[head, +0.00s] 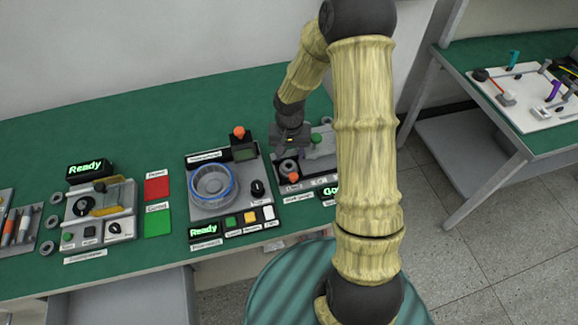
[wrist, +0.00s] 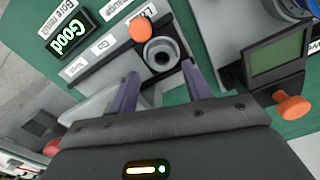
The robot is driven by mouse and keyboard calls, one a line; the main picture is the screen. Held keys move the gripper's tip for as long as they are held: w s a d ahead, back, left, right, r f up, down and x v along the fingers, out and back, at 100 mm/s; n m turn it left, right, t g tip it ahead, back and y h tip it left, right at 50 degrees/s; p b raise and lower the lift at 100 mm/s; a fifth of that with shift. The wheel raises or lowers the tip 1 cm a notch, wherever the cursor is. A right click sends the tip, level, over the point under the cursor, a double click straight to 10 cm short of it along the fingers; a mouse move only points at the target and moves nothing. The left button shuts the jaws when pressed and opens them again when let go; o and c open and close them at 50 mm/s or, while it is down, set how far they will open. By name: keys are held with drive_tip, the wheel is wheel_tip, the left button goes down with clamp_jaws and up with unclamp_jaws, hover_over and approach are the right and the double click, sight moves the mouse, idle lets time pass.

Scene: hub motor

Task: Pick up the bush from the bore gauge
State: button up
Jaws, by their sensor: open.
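The bush (wrist: 160,55), a grey ring with a dark bore, sits on the bore gauge (wrist: 97,60) beside an orange knob. In the head view the bush (head: 287,167) shows just below my gripper (head: 291,140), on the bore gauge (head: 322,160). In the wrist view my gripper (wrist: 160,69) is open, with its two purple fingers pointing at the bush from either side. Nothing is between the fingertips, and they look apart from the bush. The gauge's display (wrist: 68,36) reads "Good". My arm hides the gauge's right part in the head view.
Left of the gauge stands a device with a blue-rimmed bowl (head: 212,185) and a screen with an orange knob (head: 239,132). Red (head: 157,188) and green (head: 157,222) squares lie farther left. Several loose rings lie on the green bench (head: 120,125). Another bench (head: 530,90) stands at right.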

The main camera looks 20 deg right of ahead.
sight(289, 163)
drive_tip(key=shift+f, duration=0.1)
wheel_tip(289, 163, down, 5)
drive_tip(key=shift+a+p, duration=0.15)
drive_tip(key=shift+p, duration=0.25)
drive_tip(key=shift+c, duration=0.4)
drive_tip(key=c, duration=0.8)
wheel_tip(289, 163, up, 10)
drive_tip(key=shift+r, duration=0.1)
idle(0.5)
